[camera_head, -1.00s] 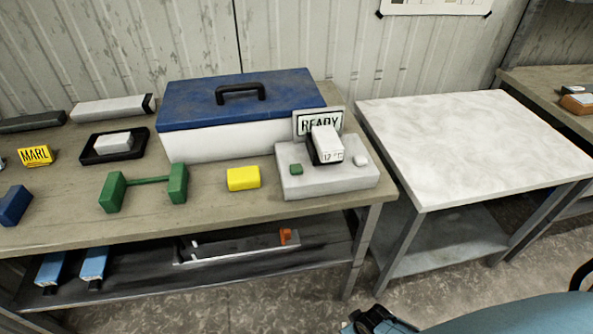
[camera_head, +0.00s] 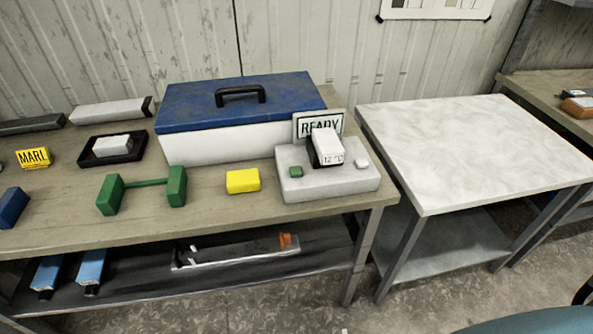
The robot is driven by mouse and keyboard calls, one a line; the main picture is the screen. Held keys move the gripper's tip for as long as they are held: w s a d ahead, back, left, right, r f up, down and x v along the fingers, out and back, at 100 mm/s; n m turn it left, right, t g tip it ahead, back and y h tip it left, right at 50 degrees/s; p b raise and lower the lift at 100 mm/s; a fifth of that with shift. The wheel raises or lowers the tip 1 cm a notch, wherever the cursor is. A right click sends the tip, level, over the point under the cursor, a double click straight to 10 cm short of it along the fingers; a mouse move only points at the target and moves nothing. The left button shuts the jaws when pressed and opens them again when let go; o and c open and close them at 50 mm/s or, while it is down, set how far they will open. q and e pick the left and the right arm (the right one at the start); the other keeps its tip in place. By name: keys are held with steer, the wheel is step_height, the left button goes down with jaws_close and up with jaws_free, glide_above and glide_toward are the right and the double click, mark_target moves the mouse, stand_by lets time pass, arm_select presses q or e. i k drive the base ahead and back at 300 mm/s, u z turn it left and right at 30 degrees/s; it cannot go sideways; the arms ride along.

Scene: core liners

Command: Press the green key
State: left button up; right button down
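The green key (camera_head: 296,171) is a small green block on the left part of the top of a light grey device (camera_head: 328,188). The device sits at the right end of the workbench. A white block marked "12" (camera_head: 327,147) stands on the device, in front of a "READY" sign (camera_head: 306,127). A small white key (camera_head: 362,163) is on the device's right side. The green key stands raised and nothing touches it. Neither of my grippers shows in the view. Only a blue part of my arm is at the bottom right corner.
A yellow block (camera_head: 243,181), a green dumbbell-shaped rack (camera_head: 146,183) and a blue-lidded box (camera_head: 200,148) stand left of the device on the workbench (camera_head: 70,225). A black tray (camera_head: 87,157) is further left. A white-topped table (camera_head: 470,140) at the right is bare.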

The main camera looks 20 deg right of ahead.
mark_target(295, 172)
steer(key=k, duration=1.25)
steer(key=u, duration=0.75)
steer(key=i, duration=1.15)
steer(key=z, duration=0.5)
steer(key=i, duration=0.95)
steer(key=z, duration=0.85)
